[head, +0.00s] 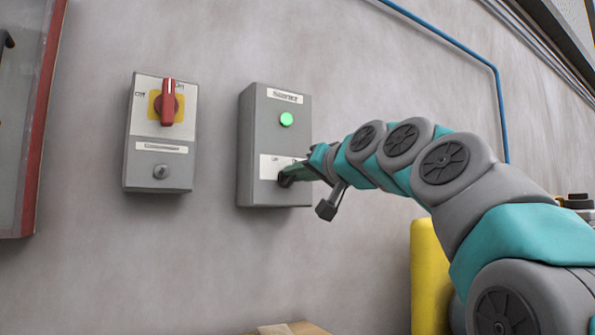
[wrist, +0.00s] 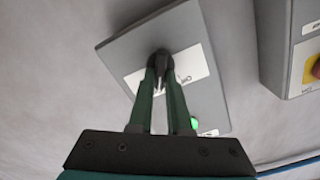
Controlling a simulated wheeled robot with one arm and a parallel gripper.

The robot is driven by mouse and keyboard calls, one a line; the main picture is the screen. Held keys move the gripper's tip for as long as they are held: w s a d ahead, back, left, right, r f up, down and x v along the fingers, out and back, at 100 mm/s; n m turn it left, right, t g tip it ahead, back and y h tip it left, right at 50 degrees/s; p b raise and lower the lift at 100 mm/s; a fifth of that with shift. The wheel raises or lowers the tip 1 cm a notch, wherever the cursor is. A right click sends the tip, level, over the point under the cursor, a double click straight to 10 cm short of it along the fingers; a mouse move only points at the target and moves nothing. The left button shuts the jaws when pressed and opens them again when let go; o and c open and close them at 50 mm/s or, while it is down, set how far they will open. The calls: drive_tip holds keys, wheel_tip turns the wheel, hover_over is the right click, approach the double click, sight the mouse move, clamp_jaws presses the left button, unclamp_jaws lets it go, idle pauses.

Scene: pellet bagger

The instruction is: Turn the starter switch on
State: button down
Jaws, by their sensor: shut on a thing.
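The starter box (head: 248,150) is a grey box on the wall in the head view, with a label at its top that seems to read "Starter". A bright green lamp (head: 286,119) sits below that label, and a white plate lies lower down. My gripper (head: 287,178) is at the dark starter switch on that plate. In the wrist view my gripper (wrist: 161,70) has its two green fingers converging on the dark switch knob (wrist: 160,54), shut on it. The fingers hide much of the knob, so I cannot tell which way it points. The lamp also shows right of the fingers (wrist: 194,123).
A second grey box (head: 130,165) with a red rotary handle (head: 168,103) on a yellow plate hangs left of the starter box. A red-edged panel (head: 40,120) is at the far left. A yellow post (head: 428,275) stands below my arm. A blue pipe (head: 500,110) runs along the wall.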

idle(0.3)
drive_tip(key=c, duration=0.9)
unclamp_jaws()
drive_tip(key=shift+o, duration=0.2)
drive_tip(key=b+v, duration=0.1)
drive_tip(key=v, duration=0.6)
drive_tip(key=shift+s+d, duration=0.25)
drive_tip(key=shift+s, duration=0.05)
